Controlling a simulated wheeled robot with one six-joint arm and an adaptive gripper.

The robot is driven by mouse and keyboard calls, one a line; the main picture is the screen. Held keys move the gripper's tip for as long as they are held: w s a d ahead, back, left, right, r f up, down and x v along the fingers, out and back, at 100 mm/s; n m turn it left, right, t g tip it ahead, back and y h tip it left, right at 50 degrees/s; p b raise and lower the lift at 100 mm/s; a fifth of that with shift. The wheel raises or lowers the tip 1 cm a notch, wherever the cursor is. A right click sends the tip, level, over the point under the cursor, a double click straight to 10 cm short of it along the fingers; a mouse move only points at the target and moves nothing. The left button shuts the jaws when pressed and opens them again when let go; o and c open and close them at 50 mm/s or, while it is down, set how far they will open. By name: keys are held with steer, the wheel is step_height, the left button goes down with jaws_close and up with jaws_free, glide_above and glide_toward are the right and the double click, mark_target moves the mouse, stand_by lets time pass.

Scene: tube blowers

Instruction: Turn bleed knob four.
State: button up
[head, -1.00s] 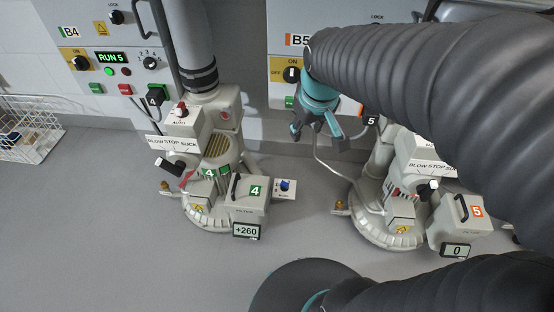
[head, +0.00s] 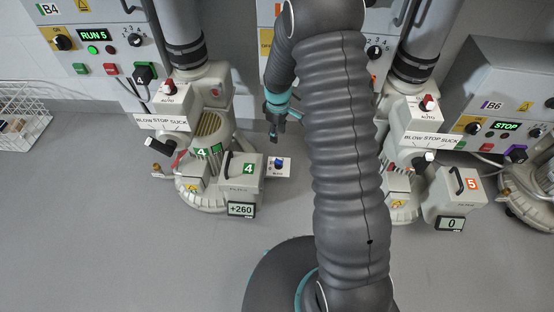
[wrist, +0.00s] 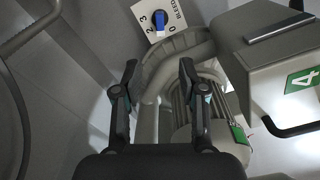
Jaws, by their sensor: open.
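Bleed knob four is a small blue knob (head: 279,164) on a white plate at the right side of blower four (head: 208,195). In the wrist view the blue knob (wrist: 160,21) sits at the top on its plate marked BLEED, with 0, 2 and 3 readable. My gripper (head: 274,134) is just above and slightly left of the knob in the head view. In the wrist view my gripper (wrist: 158,70) has its two fingers apart with nothing between them. The knob lies beyond the fingertips, roughly in line with the gap, not touched.
Blower four's filter box (head: 240,182) with its green 4 label is close left of the knob. Blower five (head: 402,200) stands right, partly behind my arm. Grey floor in front is clear.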

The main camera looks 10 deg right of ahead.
mark_target(278, 160)
step_height(278, 160, down, 16)
steer(key=shift+w+f+b, duration=0.1)
steer(key=shift+w+b, duration=0.05)
steer(key=shift+b, duration=0.2)
stand_by(0.4)
jaws_close()
